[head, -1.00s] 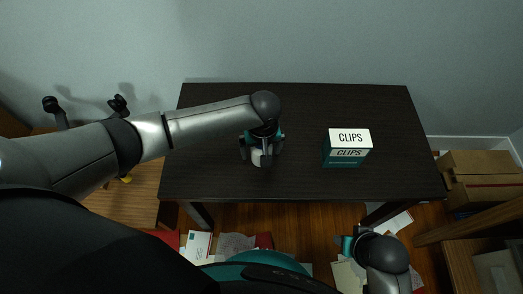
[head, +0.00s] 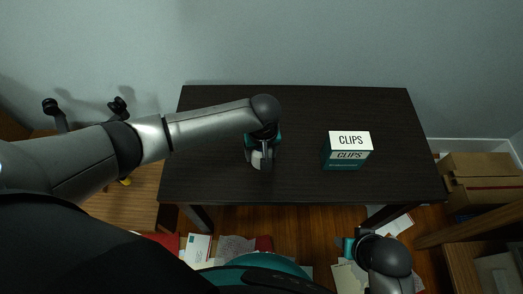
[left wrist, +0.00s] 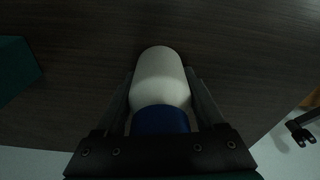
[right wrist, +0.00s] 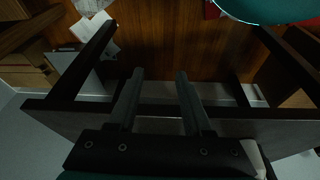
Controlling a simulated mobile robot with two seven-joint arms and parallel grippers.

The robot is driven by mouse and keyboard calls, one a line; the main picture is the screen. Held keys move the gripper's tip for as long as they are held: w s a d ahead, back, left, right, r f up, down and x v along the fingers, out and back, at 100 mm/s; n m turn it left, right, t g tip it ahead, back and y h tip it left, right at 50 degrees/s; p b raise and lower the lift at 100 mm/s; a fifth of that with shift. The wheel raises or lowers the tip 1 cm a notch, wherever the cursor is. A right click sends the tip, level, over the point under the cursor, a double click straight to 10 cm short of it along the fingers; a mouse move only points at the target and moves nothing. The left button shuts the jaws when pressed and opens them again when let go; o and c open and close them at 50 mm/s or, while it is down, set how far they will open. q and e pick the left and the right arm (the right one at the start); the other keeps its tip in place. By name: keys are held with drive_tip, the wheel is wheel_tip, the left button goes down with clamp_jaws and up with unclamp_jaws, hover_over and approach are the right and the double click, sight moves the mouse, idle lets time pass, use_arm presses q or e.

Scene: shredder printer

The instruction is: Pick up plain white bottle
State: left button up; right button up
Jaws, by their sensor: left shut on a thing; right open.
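The plain white bottle (left wrist: 160,78) lies between the fingers of my left gripper (left wrist: 163,90) in the left wrist view, with a dark blue cap (left wrist: 160,120) towards the palm. In the head view the bottle (head: 258,160) shows as a small white patch under my left gripper (head: 262,158), over the dark table. My left gripper is shut on it, one finger on each side. I cannot tell whether its base touches the table. My right gripper (right wrist: 157,90) is open and empty, in front of the table.
A teal and white CLIPS box (head: 348,150) stands on the dark table (head: 310,110), right of my left gripper. Papers (head: 199,247) are strewn on the floor. Cardboard boxes (head: 480,162) stand at the right.

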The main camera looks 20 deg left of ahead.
use_arm(q)
drive_tip(key=c, duration=0.3)
drive_tip(key=shift+r, duration=0.2)
drive_tip(key=shift+c, duration=0.2)
